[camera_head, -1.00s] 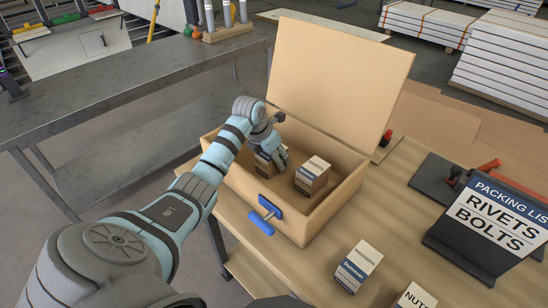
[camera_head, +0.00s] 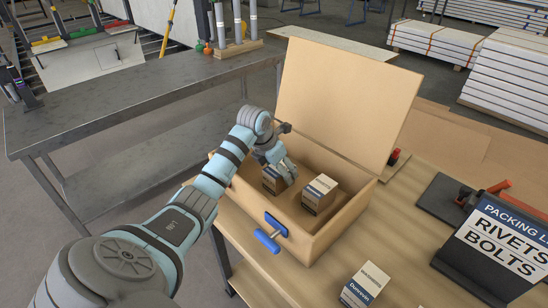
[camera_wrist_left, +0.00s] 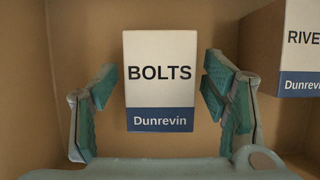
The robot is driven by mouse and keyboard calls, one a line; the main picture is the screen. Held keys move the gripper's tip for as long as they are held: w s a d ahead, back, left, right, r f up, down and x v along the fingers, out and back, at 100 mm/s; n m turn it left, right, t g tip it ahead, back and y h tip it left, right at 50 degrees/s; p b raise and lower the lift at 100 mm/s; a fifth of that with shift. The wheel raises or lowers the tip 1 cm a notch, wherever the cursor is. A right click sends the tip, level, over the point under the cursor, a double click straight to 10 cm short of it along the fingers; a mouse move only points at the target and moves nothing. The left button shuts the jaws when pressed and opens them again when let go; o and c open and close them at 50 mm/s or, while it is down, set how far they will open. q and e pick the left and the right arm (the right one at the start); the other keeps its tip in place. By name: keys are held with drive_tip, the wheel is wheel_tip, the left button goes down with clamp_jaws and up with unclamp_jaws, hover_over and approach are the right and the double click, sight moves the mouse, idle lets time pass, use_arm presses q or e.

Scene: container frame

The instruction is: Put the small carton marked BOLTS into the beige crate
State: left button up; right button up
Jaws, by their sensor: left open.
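The small carton marked BOLTS (camera_wrist_left: 160,88), white with a blue Dunrevin band, stands inside the beige crate (camera_head: 345,229). In the head view the carton (camera_head: 272,183) is partly covered by my left gripper (camera_head: 281,170). In the wrist view my left gripper (camera_wrist_left: 158,92) is open, with one finger on each side of the carton and a visible gap on both sides. A second carton, marked RIVETS (camera_head: 320,193), stands in the crate to the right of the BOLTS carton. My right gripper does not show.
The crate lid (camera_head: 345,100) stands open at the back. A blue clasp (camera_head: 270,234) is on the crate's front. Another Dunrevin carton (camera_head: 364,286) stands on the wooden table, in front of the crate. A packing list sign (camera_head: 495,240) reads RIVETS, BOLTS.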

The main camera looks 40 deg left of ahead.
use_arm(q)
drive_tip(key=v, duration=0.9)
drive_tip(key=shift+r, duration=0.1)
drive_tip(key=shift+r+p, duration=0.1)
drive_tip(key=shift+p, duration=0.3)
